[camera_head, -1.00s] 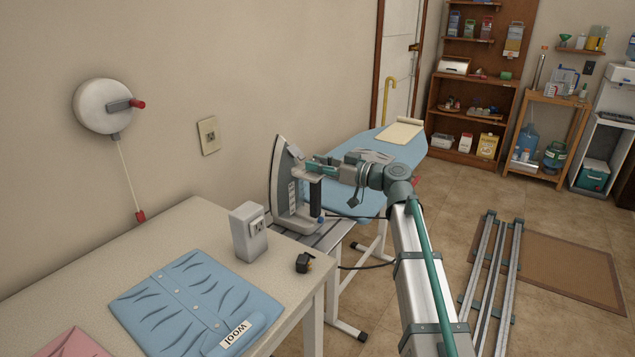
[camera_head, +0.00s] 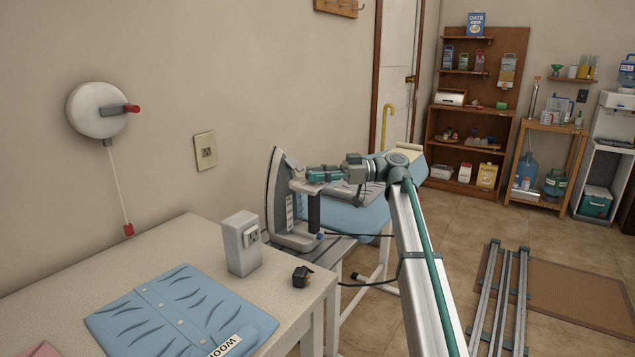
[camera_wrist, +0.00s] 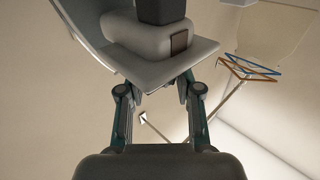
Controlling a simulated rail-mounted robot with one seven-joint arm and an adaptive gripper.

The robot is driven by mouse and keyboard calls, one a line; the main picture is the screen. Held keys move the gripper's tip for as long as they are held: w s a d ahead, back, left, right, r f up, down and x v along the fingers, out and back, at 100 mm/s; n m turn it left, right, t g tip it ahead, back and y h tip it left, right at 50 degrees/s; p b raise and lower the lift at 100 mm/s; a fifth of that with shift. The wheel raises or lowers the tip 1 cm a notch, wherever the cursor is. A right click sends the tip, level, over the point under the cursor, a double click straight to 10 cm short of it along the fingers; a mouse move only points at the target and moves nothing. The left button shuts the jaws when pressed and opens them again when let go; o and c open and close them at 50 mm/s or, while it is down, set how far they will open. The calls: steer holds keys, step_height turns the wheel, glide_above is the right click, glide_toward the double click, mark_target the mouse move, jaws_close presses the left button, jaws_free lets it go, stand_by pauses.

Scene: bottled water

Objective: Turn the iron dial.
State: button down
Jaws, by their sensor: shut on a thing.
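The iron (camera_head: 279,205) stands upright on its heel, its grey soleplate facing left and its dark handle (camera_head: 314,212) on the right. My gripper (camera_head: 303,175) reaches in from the right at the iron's upper part, just above the handle. In the wrist view, the pale iron body (camera_wrist: 155,65) fills the top centre, and the two fingers of my gripper (camera_wrist: 155,88) come up to it from both sides. My gripper is shut on a part of the iron. The dial itself cannot be made out and seems hidden at the fingers.
The table (camera_head: 190,240) at left holds a folded blue shirt (camera_head: 175,310), a white outlet box (camera_head: 241,244) and a black plug (camera_head: 302,276). A blue ironing board (camera_head: 350,218) lies behind my arm. Metal rails (camera_head: 505,300) lie on the floor at right.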

steer(key=shift+w+a+f+n+g+h+b, duration=0.2)
steer(key=shift+n+g+b, duration=0.35)
steer(key=shift+b, duration=2.05)
steer(key=shift+s+d+f+n+g+h+b, duration=0.1)
steer(key=shift+n+g+h+b, duration=0.4)
steer(key=shift+b, duration=2.05)
steer(key=shift+w+a+f+n+g+b, duration=0.2)
steer(key=shift+g+b, duration=0.65)
steer(key=shift+b, duration=1.75)
steer(key=b, duration=0.3)
steer(key=n+g+b, duration=0.1)
steer(key=b, duration=0.2)
steer(key=shift+d+r+h+b, duration=0.15)
steer(key=shift+r+h+b, duration=0.05)
steer(key=shift+h+b, duration=0.1)
steer(key=shift+s+r+g+b, duration=0.15)
steer(key=shift+r+g+b, duration=0.2)
steer(key=shift+b, duration=0.7)
